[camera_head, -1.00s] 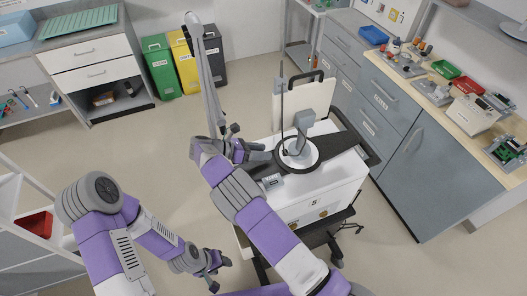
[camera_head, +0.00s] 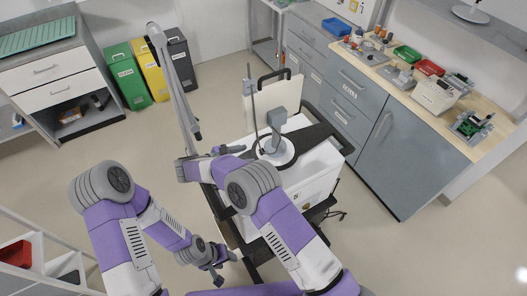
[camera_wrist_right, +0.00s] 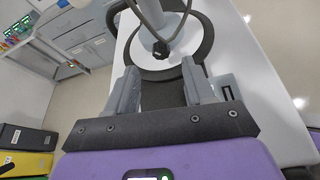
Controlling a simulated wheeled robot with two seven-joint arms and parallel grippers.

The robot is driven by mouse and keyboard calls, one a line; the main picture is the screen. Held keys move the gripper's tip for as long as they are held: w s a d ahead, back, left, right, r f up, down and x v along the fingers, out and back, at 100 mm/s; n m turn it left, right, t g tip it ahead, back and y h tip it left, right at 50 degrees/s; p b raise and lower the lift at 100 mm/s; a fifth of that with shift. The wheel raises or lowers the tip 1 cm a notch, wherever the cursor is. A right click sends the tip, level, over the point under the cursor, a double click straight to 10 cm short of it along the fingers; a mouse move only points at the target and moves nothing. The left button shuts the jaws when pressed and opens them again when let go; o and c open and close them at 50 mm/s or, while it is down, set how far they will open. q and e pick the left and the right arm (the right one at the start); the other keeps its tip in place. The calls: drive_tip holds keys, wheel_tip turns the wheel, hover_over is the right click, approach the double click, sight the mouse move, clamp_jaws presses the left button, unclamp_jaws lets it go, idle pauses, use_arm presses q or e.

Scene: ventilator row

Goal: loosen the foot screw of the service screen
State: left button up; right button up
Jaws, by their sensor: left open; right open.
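My left gripper (camera_head: 217,272) hangs low left of the cart, open and empty.
A thin upright rod (camera_head: 252,100) and a black handle (camera_head: 273,76) stand near the screen. A long grey jointed arm (camera_head: 174,85) rises left of the cart. A grey cabinet (camera_head: 400,150) with parts on its worktop stands at right. Floor is clear behind the cart.

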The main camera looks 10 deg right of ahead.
sight(260, 152)
drive_tip(key=x, duration=0.6)
drive_tip(key=shift+d+f+p, duration=0.15)
drive_tip(key=shift+d+p, duration=0.05)
drive_tip(key=shift+p, duration=0.2)
clamp_jaws()
drive_tip(key=shift+w, duration=0.1)
